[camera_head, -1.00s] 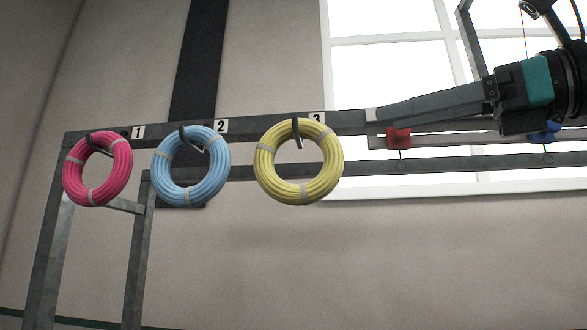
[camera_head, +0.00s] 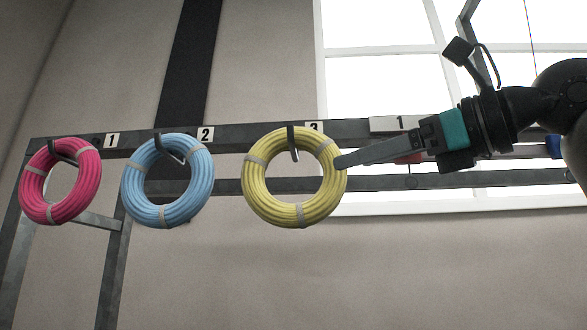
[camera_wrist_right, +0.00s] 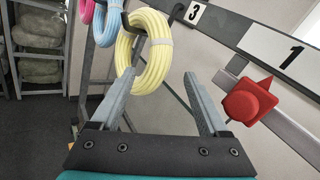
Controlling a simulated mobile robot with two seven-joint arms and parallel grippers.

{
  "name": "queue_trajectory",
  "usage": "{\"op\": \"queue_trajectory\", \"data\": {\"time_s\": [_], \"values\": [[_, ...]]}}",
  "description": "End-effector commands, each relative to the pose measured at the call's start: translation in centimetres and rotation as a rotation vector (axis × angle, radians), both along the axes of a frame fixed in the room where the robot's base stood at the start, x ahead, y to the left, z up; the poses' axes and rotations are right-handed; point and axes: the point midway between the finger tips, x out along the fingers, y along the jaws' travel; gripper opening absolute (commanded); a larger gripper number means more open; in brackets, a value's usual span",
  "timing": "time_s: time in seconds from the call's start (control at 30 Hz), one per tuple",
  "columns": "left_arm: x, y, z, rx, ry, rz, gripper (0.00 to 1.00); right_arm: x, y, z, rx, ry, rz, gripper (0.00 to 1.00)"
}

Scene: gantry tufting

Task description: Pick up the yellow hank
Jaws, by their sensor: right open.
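The yellow hank (camera_head: 262,200) is a ring of coiled yarn with pale ties, hanging on a dark hook under label 3 in the head view. In the right wrist view the yellow hank (camera_wrist_right: 155,62) hangs ahead, beyond and between the fingertips. My right gripper (camera_head: 340,162) comes in from the right, its fingertips at the hank's right edge in the picture; the head view does not show whether they touch. In the right wrist view my right gripper (camera_wrist_right: 160,78) has its two fingers spread apart with nothing held. My left gripper is not in view.
A blue hank (camera_head: 135,195) and a pink hank (camera_head: 38,192) hang to the left on the same rail (camera_head: 235,137). A red block (camera_wrist_right: 248,102) sits close to the right finger. Shelves (camera_wrist_right: 38,45) with bundles stand at the far left of the wrist view.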

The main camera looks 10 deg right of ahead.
Motion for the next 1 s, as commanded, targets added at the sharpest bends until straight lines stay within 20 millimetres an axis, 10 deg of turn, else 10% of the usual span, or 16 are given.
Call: {"op": "queue_trajectory", "data": {"time_s": [0.63, 1.0], "values": [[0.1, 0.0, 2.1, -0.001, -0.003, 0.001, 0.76, 4.1, 3.2, -0.1, 0.001, -0.001, 0.0, 0.78], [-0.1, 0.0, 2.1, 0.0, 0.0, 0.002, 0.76, 4.1, 3.2, -0.1, 0.0, 0.0, 0.0, 0.38]]}}
